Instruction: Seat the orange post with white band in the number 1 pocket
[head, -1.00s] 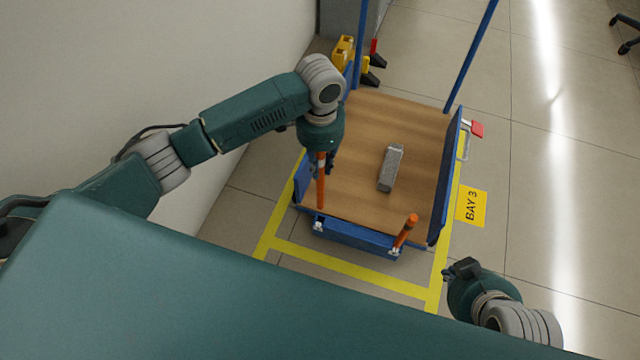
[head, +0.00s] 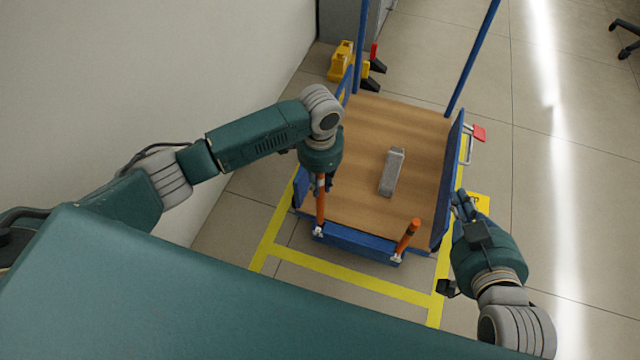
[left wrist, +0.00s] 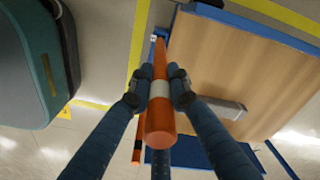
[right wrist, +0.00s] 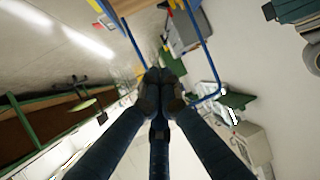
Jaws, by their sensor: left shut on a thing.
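The orange post with white band (head: 320,207) is upright in my left gripper (head: 321,184). In the left wrist view both fingers (left wrist: 159,92) close on the post's white band (left wrist: 159,89). Its lower end is at the left corner bracket (head: 318,231) of the cart's blue front edge; I cannot tell how deep it sits. No pocket number is legible. A second orange post with a dark band (head: 406,238) leans at the right front corner. My right gripper (head: 461,197) is empty beside the cart's right side, its fingertips together in the right wrist view (right wrist: 161,88).
A grey block (head: 391,174) lies on the cart's wooden deck (head: 360,190). Blue side panels (head: 449,180) and tall blue uprights (head: 472,58) bound the cart. A yellow object (head: 341,62) stands behind it. Yellow tape (head: 345,281) marks the floor around it.

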